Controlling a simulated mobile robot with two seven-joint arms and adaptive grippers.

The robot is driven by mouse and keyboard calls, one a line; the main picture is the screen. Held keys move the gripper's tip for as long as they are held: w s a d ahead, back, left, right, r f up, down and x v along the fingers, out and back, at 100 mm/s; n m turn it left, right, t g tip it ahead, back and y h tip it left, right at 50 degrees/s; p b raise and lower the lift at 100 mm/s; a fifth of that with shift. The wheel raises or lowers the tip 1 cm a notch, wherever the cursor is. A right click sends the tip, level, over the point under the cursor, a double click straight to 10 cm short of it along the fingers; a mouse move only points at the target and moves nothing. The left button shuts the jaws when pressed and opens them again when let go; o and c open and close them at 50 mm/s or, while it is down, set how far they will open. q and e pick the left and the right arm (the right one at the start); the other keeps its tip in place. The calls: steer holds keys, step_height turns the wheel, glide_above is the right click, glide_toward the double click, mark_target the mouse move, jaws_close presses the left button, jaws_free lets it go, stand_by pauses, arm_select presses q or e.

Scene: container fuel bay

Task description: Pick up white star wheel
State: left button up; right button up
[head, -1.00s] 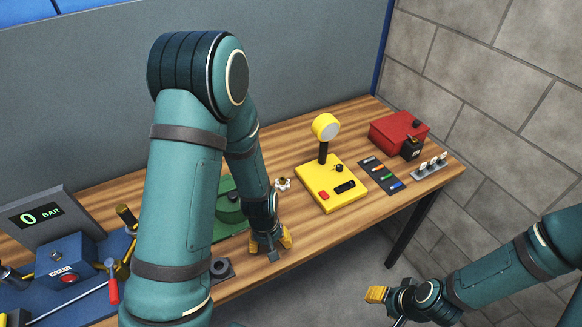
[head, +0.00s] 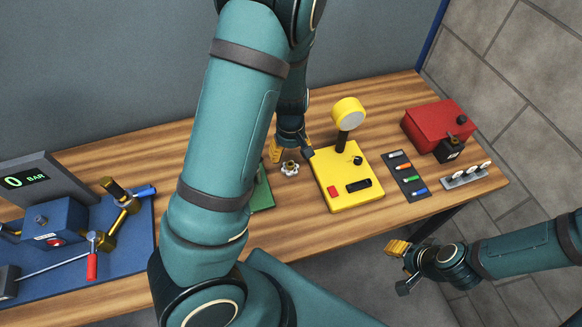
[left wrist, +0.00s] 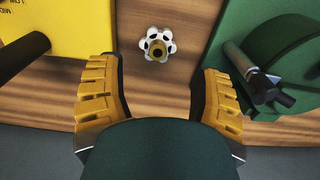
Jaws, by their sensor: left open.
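The white star wheel (head: 290,169) lies on the wooden bench between the yellow gauge stand and the green fixture. In the left wrist view the star wheel (left wrist: 157,44) shows a brass centre and sits ahead of the gap between my fingers, apart from both. My left gripper (head: 291,152) is just behind the star wheel in the head view, pointing down, and the gripper (left wrist: 159,92) is open and empty. My right gripper (head: 400,268) is off the bench's front edge at lower right; its jaw state is unclear.
The yellow gauge stand (head: 343,190) is close right of the star wheel. The green fixture (head: 262,188) is mostly hidden by my left arm. A tray of coloured pieces (head: 406,176), a red box (head: 437,124) and a blue pump station (head: 60,240) also stand on the bench.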

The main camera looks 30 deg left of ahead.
mark_target(290, 168)
arm_select(q)
steer(key=f, duration=0.5)
steer(key=f+b, duration=0.1)
steer(key=f, duration=0.2)
steer(key=shift+w+a+f, duration=0.15)
steer(key=shift+w+f, duration=0.1)
steer(key=shift+f, duration=0.05)
steer(key=c, duration=0.9)
